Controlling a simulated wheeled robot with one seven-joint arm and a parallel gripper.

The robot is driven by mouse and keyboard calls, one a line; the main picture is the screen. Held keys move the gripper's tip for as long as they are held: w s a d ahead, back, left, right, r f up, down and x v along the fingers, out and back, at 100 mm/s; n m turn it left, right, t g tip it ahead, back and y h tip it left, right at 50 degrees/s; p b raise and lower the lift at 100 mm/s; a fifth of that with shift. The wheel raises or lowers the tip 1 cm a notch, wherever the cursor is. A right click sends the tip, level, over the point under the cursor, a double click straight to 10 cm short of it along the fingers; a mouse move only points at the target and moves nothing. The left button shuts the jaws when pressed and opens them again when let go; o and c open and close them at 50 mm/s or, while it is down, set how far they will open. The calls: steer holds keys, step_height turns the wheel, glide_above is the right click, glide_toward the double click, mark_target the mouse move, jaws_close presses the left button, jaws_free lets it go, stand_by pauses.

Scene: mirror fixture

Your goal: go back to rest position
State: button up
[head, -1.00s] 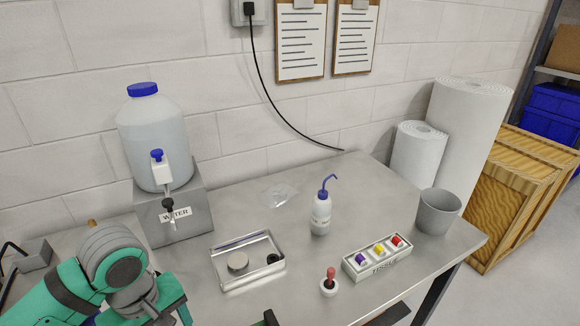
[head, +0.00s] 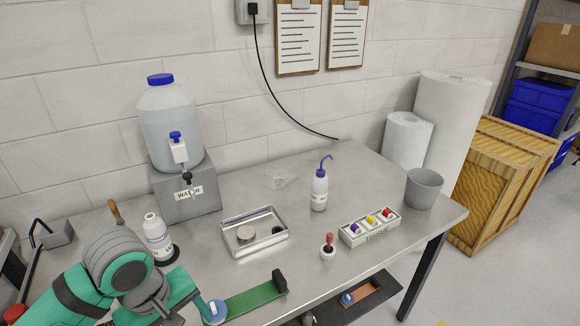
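My teal and grey arm (head: 125,275) reaches in from the lower left, over the near left part of the metal table (head: 330,245). I cannot make out my gripper's fingers in the head view; they are outside the picture or hidden behind the arm links. No object can be seen held.
Near my arm are a white bottle (head: 157,238), a water jug (head: 170,120) on its grey stand, and a green fixture (head: 255,300) with a black end block.

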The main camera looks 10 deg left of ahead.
steer(key=w+d+r+m+t+h, duration=0.1)
steer(key=w+d+r+t+h, duration=0.25)
steer(key=w+d, duration=0.45)
steer(key=w+d+r+m+t+h, duration=0.25)
steer(key=w+d+t, duration=0.25)
steer(key=w+d, duration=0.3)
steer(key=w+d+r+t+h, duration=0.35)
steer(key=w+d, duration=0.25)
steer(key=d, duration=0.4)
steer(key=s+d+f+n+t+y, duration=0.2)
steer(key=s+f+y, duration=0.4)
steer(key=f, duration=0.5)
steer(key=s+d+f+n+t+y, duration=0.2)
steer(key=s+f+y, duration=0.3)
steer(key=s+f, duration=0.4)
steer(key=s+f+m, duration=0.2)
steer(key=s+m, duration=0.1)
steer(key=s, duration=0.4)
steer(key=s+a+f+m+g, duration=0.1)
steer(key=s+m, duration=0.3)
steer(key=s, duration=0.4)
steer(key=s+a+f+m+g, duration=0.1)
steer(key=s+f+m, duration=0.2)
steer(key=s, duration=0.5)
steer(key=shift+s+a+f+m+h, duration=0.25)
steer(key=shift+f+m+h, duration=0.2)
steer(key=shift+m, duration=0.3)
